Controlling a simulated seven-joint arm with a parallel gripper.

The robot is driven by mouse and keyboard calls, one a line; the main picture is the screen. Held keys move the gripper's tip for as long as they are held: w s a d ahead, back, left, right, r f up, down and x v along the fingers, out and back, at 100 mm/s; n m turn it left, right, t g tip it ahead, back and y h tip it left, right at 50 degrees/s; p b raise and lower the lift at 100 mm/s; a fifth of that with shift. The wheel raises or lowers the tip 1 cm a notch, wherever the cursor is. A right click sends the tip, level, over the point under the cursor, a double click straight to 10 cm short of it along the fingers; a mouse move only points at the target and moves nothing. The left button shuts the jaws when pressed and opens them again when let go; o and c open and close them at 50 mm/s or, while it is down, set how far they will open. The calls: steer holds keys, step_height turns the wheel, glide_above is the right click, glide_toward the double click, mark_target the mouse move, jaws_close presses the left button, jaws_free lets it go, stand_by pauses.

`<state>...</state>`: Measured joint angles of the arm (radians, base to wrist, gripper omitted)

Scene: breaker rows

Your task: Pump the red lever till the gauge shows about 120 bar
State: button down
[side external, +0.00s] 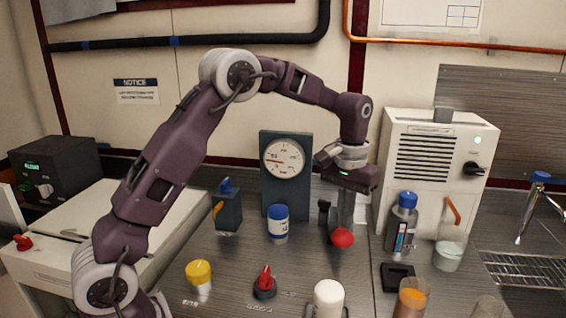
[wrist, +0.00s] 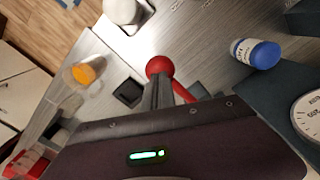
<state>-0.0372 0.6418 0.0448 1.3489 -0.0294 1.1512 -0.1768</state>
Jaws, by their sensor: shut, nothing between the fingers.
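The red lever shows as a round red knob (side external: 342,238) at the end of a red shaft, low above the bench; the wrist view shows the knob (wrist: 160,67) and part of the shaft. My gripper (side external: 341,222) points down with its fingers shut, right at the knob. In the wrist view the fingertips (wrist: 158,84) are close beside the knob; I cannot tell whether they touch it. The gauge (side external: 283,158) is a white dial on a dark upright panel, its needle pointing left. Its numbers are too small to read. The lever's base is mostly hidden behind my gripper.
A blue-capped white jar (side external: 278,224) stands left of the lever. A blue-capped bottle (side external: 402,222) and a white cabinet (side external: 432,160) stand to the right. In front are a red rotary knob (side external: 265,284), a white cylinder (side external: 328,298) and a black tray (side external: 397,277).

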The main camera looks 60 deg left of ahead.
mark_target(341, 244)
steer(key=shift+f, duration=0.1)
stand_by(0.5)
stand_by(2.7)
stand_by(0.7)
steer(key=shift+a+f, duration=0.15)
steer(key=shift+f, duration=3.85)
steer(key=shift+r, duration=4.15)
steer(key=shift+f, duration=0.1)
